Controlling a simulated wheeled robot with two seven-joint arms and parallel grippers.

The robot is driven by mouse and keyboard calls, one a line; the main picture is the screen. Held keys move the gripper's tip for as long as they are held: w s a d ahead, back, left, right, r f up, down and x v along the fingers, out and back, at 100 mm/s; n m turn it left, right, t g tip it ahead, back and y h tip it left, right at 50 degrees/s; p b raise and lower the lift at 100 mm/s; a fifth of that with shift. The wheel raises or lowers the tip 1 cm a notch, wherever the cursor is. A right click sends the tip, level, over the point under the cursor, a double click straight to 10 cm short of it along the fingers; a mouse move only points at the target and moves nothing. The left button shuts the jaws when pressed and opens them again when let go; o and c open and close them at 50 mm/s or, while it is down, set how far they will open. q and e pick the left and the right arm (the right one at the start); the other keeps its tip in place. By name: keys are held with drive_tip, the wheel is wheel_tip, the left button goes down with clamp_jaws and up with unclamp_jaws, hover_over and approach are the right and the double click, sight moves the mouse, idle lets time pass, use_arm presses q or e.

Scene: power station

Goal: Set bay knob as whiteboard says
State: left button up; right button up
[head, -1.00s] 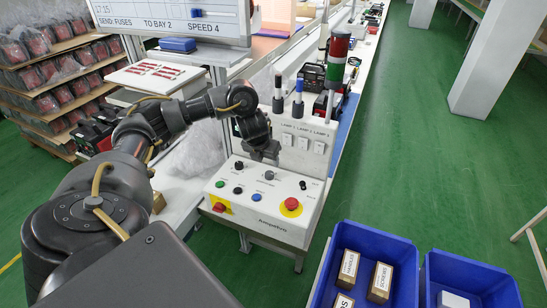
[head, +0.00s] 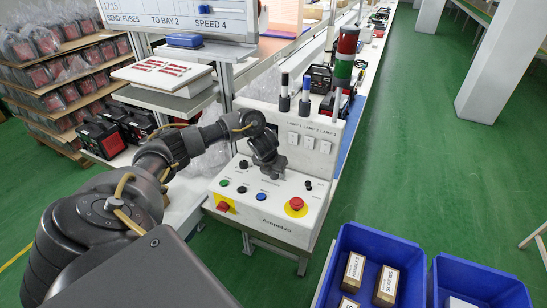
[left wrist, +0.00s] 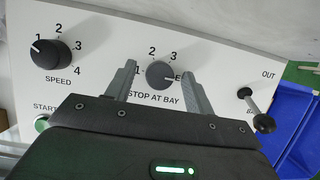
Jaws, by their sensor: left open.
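The whiteboard (head: 180,14) at the top left reads SEND: FUSES, TO BAY 2, SPEED 4. The bay knob (left wrist: 160,74), grey and round, is labelled STOP AT BAY in the left wrist view. My left gripper (head: 270,172) is at the control box, hiding this knob in the head view. In the left wrist view its open fingers (left wrist: 159,72) stand on either side of the knob, with gaps visible. My right gripper is out of view.
The black speed knob (left wrist: 50,54) left of the bay knob points at 1. A toggle lever (left wrist: 256,110) stands right. The control box (head: 262,222) also carries a red stop button (head: 296,204). Blue bins (head: 400,258) stand at front right.

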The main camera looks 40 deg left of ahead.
use_arm(q)
drive_tip(key=c, duration=1)
drive_tip(key=shift+o, duration=0.2)
drive_tip(key=shift+d+r+n+p, duration=0.1)
drive_tip(key=shift+r+n+p, duration=0.1)
drive_tip(key=shift+n+p, duration=0.6)
drive_tip(key=n+g+y+p, duration=0.1)
drive_tip(key=n+p, duration=0.2)
drive_tip(key=p, duration=0.1)
drive_tip(key=n+g+y+p, duration=0.1)
drive_tip(key=n+p, duration=0.2)
drive_tip(key=shift+w+d+n+p, duration=0.1)
drive_tip(key=shift+d+n+p, duration=0.05)
drive_tip(key=shift+n+p, duration=0.2)
drive_tip(key=shift+n+g+y+p, duration=0.3)
drive_tip(key=shift+n+g+p, duration=0.15)
drive_tip(key=shift+n, duration=0.4)
drive_tip(key=shift+w+f+n+g+p, duration=0.1)
drive_tip(key=shift+n+g+p, duration=0.2)
drive_tip(key=shift+n, duration=0.6)
drive_tip(key=shift+w+n+g+y, duration=0.1)
drive_tip(key=shift+n+g+y, duration=0.4)
drive_tip(key=shift+n, duration=1.4)
drive_tip(key=shift+g, duration=0.25)
drive_tip(key=shift+f, duration=0.1)
drive_tip(key=o, duration=1)
drive_tip(key=shift+h, duration=0.3)
drive_tip(key=shift+c, duration=0.2)
